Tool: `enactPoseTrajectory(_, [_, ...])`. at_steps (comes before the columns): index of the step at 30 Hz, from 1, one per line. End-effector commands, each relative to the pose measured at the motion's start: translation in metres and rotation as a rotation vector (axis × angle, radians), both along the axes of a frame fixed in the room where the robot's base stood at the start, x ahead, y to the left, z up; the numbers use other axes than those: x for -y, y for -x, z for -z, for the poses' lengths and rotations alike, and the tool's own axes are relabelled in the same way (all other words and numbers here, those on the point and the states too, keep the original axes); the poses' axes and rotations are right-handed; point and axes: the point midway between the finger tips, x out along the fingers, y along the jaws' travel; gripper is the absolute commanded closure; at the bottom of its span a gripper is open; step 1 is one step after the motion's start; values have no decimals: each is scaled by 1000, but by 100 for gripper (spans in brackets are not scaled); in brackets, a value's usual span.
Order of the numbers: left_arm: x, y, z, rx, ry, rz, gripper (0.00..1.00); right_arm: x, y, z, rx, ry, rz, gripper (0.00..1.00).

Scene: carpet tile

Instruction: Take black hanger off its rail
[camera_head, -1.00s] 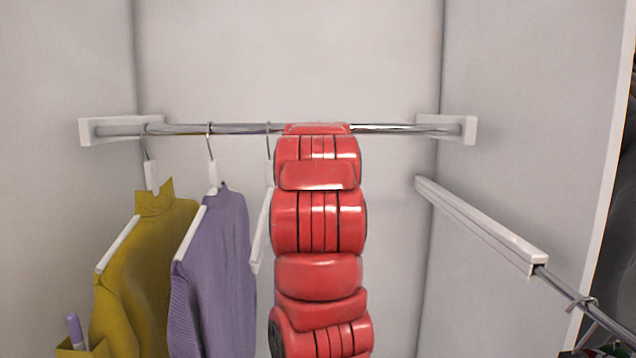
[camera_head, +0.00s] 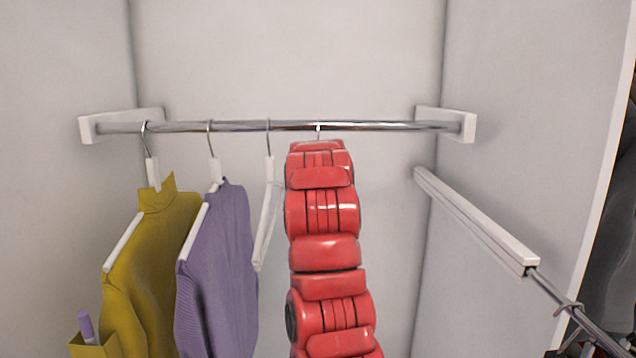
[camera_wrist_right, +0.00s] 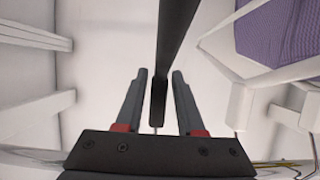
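In the right wrist view, the black hanger (camera_wrist_right: 178,35) runs down from the top edge, and its lower part stands between the two fingers of my right gripper (camera_wrist_right: 159,75). The fingers are open, with a gap on each side of the hanger. In the head view, my red arm hides the hanger's body and the gripper. A small hook (camera_head: 318,130) shows on the metal rail (camera_head: 380,126) just above the arm. My left gripper is in neither view.
Left of my arm hang a bare-looking white hanger (camera_head: 266,225), a purple sweater (camera_head: 220,270) and a mustard sweater (camera_head: 150,265) on white hangers. A second rail (camera_head: 570,300) with a white bracket (camera_head: 475,220) is at the right. The rail's right part is free.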

Motion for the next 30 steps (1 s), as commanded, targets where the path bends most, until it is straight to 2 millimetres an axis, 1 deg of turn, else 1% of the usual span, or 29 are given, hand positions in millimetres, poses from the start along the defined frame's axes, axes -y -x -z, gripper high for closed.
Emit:
enactPoseTrajectory(1, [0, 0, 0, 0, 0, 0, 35, 0, 0, 0, 0, 0, 0, 73])
enactPoseTrajectory(5, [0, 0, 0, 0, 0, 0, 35, 0, 0, 0, -1, 0, 0, 96])
enactPoseTrajectory(6, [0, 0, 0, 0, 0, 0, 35, 0, 0, 0, -1, 0, 1, 100])
enactPoseTrajectory(17, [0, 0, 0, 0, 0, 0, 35, 0, 0, 0, -1, 0, 0, 100])
enactPoseTrajectory(22, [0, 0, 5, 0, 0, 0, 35, 3, 3, -3, -1, -1, 1, 100])
enactPoseTrajectory(26, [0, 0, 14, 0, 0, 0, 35, 11, 10, -12, 2, -4, 2, 100])
enactPoseTrajectory(30, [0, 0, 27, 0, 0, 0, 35, 28, 27, -23, 2, -3, 3, 100])
